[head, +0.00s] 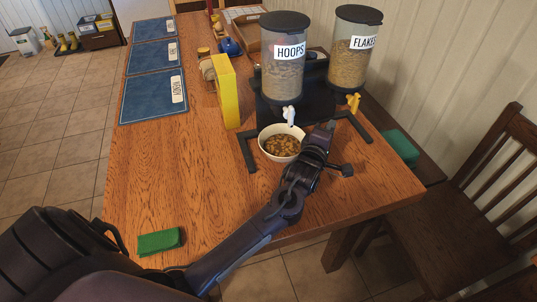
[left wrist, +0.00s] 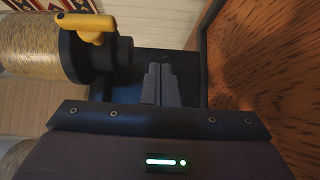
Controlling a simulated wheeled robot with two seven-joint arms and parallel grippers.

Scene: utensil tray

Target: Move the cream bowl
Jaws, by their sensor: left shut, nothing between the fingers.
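The cream bowl (head: 266,148) holds brown cereal and stands upright on the table under the HOOPS dispenser (head: 283,80), beside its white lever (head: 289,115). My left gripper (head: 331,126) is just right of the bowl, in front of the dispenser stand. Its fingers are together and empty in the left wrist view (left wrist: 162,84). The gripper and forearm hide part of the bowl's right side; I cannot tell whether they touch it. The bowl does not show in the left wrist view. My right gripper is in neither view.
The FLAKES dispenser (head: 350,62) with its yellow lever (head: 353,102) stands at right; that lever also shows in the left wrist view (left wrist: 92,28). A yellow box (head: 228,92) stands left of the bowl. Blue placemats (head: 150,98) line the left edge. A green sponge (head: 160,241) lies near the front.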

